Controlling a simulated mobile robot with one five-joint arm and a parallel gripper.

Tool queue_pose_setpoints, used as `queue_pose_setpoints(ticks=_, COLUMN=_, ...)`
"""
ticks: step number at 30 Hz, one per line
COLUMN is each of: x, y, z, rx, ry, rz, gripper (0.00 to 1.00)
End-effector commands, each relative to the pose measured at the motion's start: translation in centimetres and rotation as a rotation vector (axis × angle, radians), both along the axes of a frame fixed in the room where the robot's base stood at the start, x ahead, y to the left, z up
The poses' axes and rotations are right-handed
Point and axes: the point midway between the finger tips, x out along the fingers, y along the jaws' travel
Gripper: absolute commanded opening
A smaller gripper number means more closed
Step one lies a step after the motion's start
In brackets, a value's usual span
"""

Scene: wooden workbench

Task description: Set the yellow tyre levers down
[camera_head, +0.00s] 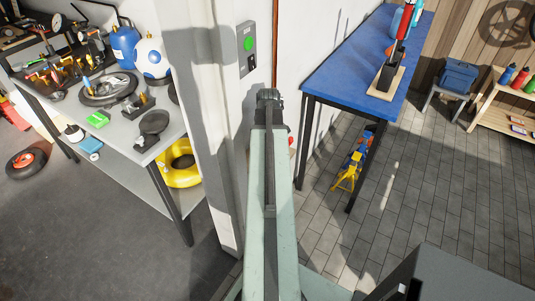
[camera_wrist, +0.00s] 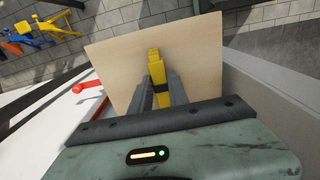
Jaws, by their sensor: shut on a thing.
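The yellow tyre levers (camera_wrist: 155,65) are held in my gripper (camera_wrist: 160,88) in the wrist view. The dark fingers are shut on them from both sides, and the levers' ends stick out past the fingertips. A pale wooden board (camera_wrist: 115,62) lies behind the levers. I cannot tell whether the levers touch it. In the head view neither the levers nor my gripper can be made out; my own arm fills the middle of the picture.
A grey bench (camera_head: 150,152) crowded with tools stands left of a pale post (camera_head: 200,110). A blue-topped table (camera_head: 340,75) stands at the right, with a yellow stand (camera_head: 348,173) below it. A red item (camera_wrist: 86,88) lies left of the board. Tiled floor (camera_head: 410,190) is open at right.

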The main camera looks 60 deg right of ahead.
Motion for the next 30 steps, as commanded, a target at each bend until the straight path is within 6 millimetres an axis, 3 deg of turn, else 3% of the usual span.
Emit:
queue_pose_setpoints(ticks=2, x=0.0, y=0.0, z=-0.4, rx=0.0, ry=0.0, rz=0.0, gripper=0.0)
queue_pose_setpoints(ticks=3, x=0.0, y=0.0, z=-0.2, rx=0.0, ry=0.0, rz=0.0, gripper=0.32)
queue_pose_setpoints(ticks=4, x=0.0, y=0.0, z=-0.2, rx=0.0, ry=0.0, rz=0.0, gripper=0.4)
queue_pose_setpoints(ticks=5, x=0.0, y=0.0, z=-0.2, rx=0.0, ry=0.0, rz=0.0, gripper=0.43)
queue_pose_setpoints(ticks=17, x=0.1, y=0.0, z=0.3, rx=0.0, ry=0.0, rz=0.001, gripper=0.43)
queue_pose_setpoints(ticks=23, x=0.1, y=0.1, z=3.1, rx=0.0, ry=0.0, rz=0.002, gripper=0.43)
queue_pose_setpoints(ticks=30, x=0.1, y=0.1, z=8.5, rx=0.0, ry=0.0, rz=0.002, gripper=0.43)
